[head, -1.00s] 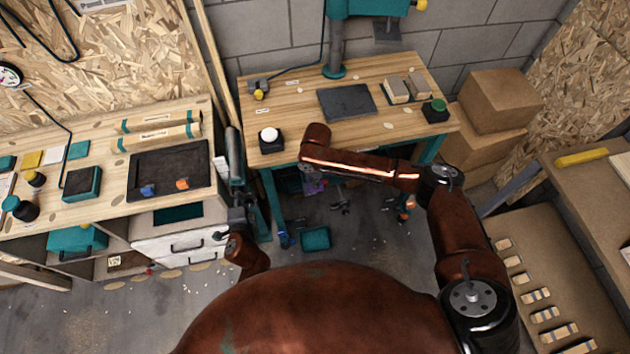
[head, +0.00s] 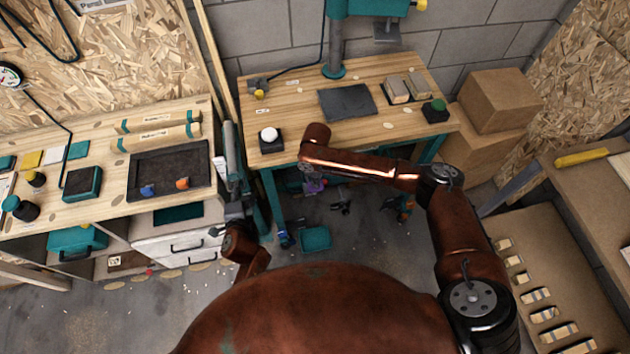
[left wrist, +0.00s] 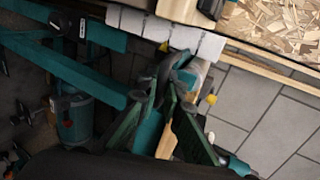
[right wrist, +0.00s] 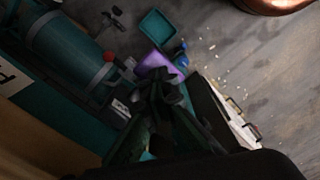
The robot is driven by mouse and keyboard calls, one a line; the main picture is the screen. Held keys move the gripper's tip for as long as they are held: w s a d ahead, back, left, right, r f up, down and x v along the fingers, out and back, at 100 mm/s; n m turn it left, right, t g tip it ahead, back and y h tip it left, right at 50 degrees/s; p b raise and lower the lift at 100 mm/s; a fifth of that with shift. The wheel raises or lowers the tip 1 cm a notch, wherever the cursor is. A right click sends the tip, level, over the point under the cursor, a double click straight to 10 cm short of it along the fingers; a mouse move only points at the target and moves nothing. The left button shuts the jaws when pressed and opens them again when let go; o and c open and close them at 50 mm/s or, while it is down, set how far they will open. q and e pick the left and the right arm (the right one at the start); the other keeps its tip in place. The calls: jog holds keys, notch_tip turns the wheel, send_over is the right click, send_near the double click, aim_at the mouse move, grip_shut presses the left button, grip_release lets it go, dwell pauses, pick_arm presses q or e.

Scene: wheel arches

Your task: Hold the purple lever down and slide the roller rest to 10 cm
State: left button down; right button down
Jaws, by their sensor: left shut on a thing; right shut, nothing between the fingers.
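A purple part (head: 315,185), which looks like the lever, is low under the far bench. In the right wrist view the purple part (right wrist: 163,66) lies at the tips of my right gripper (right wrist: 165,85). That gripper is shut with nothing between its fingers; the fingers partly cover the purple part, and I cannot tell whether they touch it. A grey cylinder (head: 230,150), which looks like the roller rest, stands in the gap between the two benches. My left gripper (head: 238,210) is at its lower end. In the left wrist view my left gripper (left wrist: 170,80) is shut on a part mostly hidden by its fingers.
The far bench (head: 300,90) carries a dark plate (head: 346,102), a white knob (head: 268,136) and a green button (head: 436,108). The left bench (head: 100,205) has a black tray (head: 168,168) and drawers (head: 182,245). A teal bin (head: 316,238) is on the floor. Cardboard boxes (head: 500,100) are at the right.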

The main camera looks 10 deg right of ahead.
pick_arm(q)
jog(key=shift+w+r, duration=0.1)
jog(key=shift+r, duration=0.05)
pick_arm(e)
notch_tip(320, 180, up, 7)
dwell(0.8)
pick_arm(q)
jog(key=c, duration=1.8)
grip_release()
jog(key=v, duration=0.7)
